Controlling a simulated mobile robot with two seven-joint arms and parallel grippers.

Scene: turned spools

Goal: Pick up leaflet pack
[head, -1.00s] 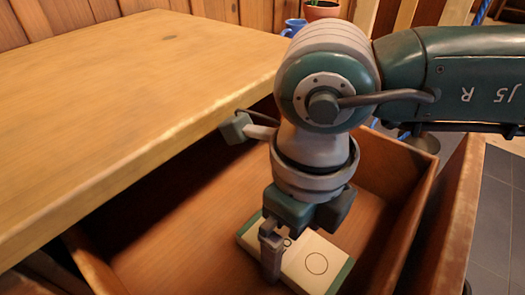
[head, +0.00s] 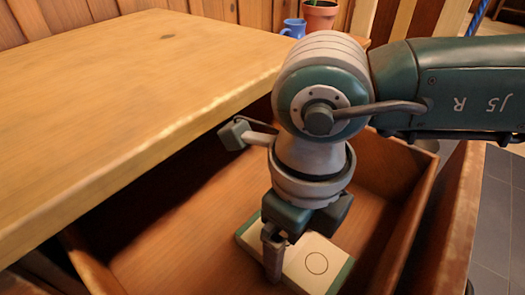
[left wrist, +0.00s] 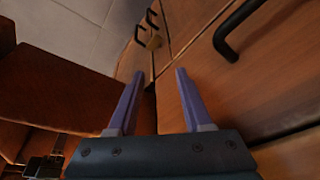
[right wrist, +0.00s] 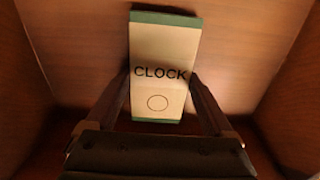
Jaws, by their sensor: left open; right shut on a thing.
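The leaflet pack (head: 312,262) is a cream box with green ends and a printed circle, lying in an open wooden drawer (head: 180,240). In the right wrist view the pack (right wrist: 163,50) shows the word "CLOCK". My right gripper (head: 273,262) points down into the drawer and is shut on the pack, one finger on each long side (right wrist: 160,82). Part of the pack is hidden behind the gripper in the head view. My left gripper (left wrist: 152,95) is open and empty, near wooden cabinet fronts.
The wooden tabletop (head: 130,90) overhangs the drawer at the left. The drawer's walls stand close around the right gripper. A blue mug (head: 294,28) and a terracotta pot (head: 320,16) stand at the back. Dark handles (left wrist: 236,32) show in the left wrist view.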

